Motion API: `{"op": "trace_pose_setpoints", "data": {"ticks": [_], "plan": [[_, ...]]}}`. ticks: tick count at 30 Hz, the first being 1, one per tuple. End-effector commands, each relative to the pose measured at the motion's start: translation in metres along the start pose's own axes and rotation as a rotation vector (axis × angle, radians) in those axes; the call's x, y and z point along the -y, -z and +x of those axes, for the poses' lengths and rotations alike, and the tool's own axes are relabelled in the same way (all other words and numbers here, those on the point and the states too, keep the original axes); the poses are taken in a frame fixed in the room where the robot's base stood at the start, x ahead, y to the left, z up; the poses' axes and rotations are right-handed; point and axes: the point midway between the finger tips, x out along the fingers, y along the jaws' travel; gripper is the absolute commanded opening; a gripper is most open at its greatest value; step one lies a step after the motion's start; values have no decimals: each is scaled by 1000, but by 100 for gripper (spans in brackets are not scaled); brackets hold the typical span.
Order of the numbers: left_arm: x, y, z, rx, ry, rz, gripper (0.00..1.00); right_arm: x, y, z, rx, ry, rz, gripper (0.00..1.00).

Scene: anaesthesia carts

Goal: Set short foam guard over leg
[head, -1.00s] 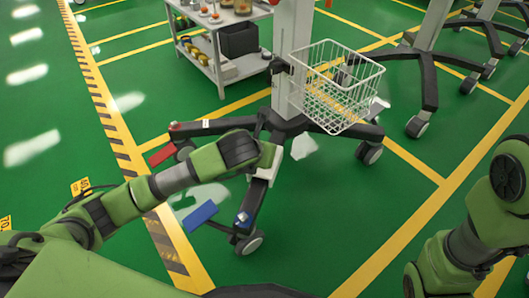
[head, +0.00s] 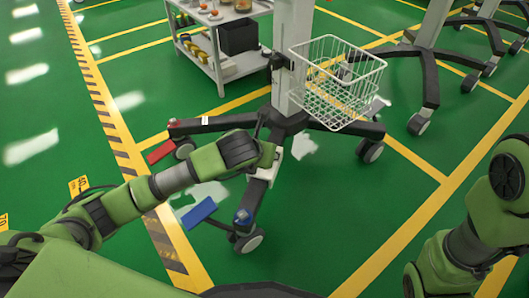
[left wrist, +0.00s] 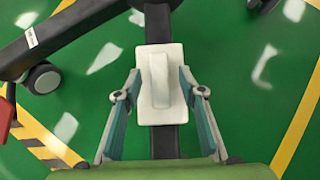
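The short foam guard (left wrist: 160,66) is a white block with a raised ridge along its middle. In the left wrist view it lies over the black cart leg (left wrist: 163,141), lined up with it. In the head view the guard (head: 274,160) shows as a small white patch at the leg's upper part, mostly behind my left arm. My left gripper (left wrist: 160,88) is spread, one finger on each side of the guard, the tips close to its side edges. Whether they touch it I cannot tell. The guard's underside is hidden. My right arm is at the right edge; its gripper is out of view.
The cart has a white wire basket (head: 338,84) on its column. A red plate (head: 160,151) and a blue plate (head: 199,212) show near the legs. A grey shelf trolley (head: 224,70) stands behind. Other wheeled bases are at the upper right. Open green floor lies left and right.

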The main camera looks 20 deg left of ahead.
Motion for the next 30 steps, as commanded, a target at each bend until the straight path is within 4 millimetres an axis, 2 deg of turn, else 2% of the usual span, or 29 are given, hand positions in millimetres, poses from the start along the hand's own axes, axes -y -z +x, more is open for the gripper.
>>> {"op": "trace_pose_setpoints", "data": {"ticks": [4, 8, 21, 25, 30], "plan": [[0, 0, -2, 0, 0, 0, 37, -1, 0, 0, 1, -4, 1, 37], [0, 0, -15, 2, 2, 1, 37, 0, 0, 0, 0, -2, 1, 37], [0, -1, -98, 4, 2, 1, 37, 0, 0, 0, -1, 0, 0, 37], [0, -1, -113, 2, 1, 0, 37, 0, 1, 0, -1, 0, 0, 37], [0, 0, -120, 0, 0, 0, 37, 0, 1, 0, -1, 0, 0, 37]]}}
